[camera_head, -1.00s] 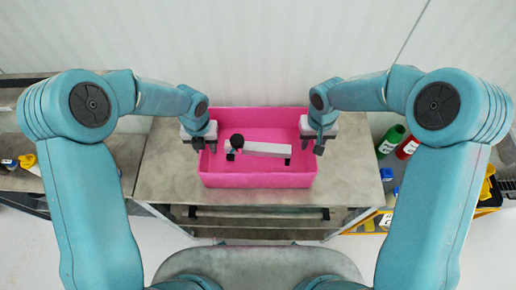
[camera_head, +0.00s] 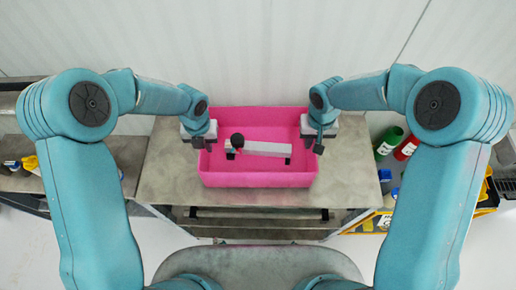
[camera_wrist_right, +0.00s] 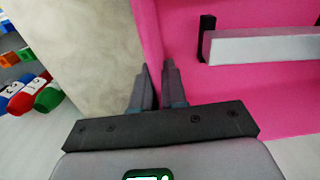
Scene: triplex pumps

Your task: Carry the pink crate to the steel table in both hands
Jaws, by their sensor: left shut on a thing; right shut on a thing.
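The pink crate (camera_head: 258,180) is on or just above the steel table (camera_head: 165,175); I cannot tell if its base touches. A light grey bar with a black ball at one end (camera_head: 262,149) lies inside it. My left gripper (camera_head: 200,143) is shut on the crate's left wall. My right gripper (camera_head: 319,146) is shut on its right wall. In the right wrist view the fingers (camera_wrist_right: 155,80) pinch the crate's wall (camera_wrist_right: 150,30), with the bar (camera_wrist_right: 265,47) inside to the right. The crate looks level.
A green bottle (camera_head: 388,143) and a red bottle (camera_head: 407,147) stand right of the table, above a yellow-edged shelf. Another grey surface with small bottles (camera_head: 30,162) is at the left. A white wall (camera_head: 250,50) is behind. Bare tabletop shows on both sides of the crate.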

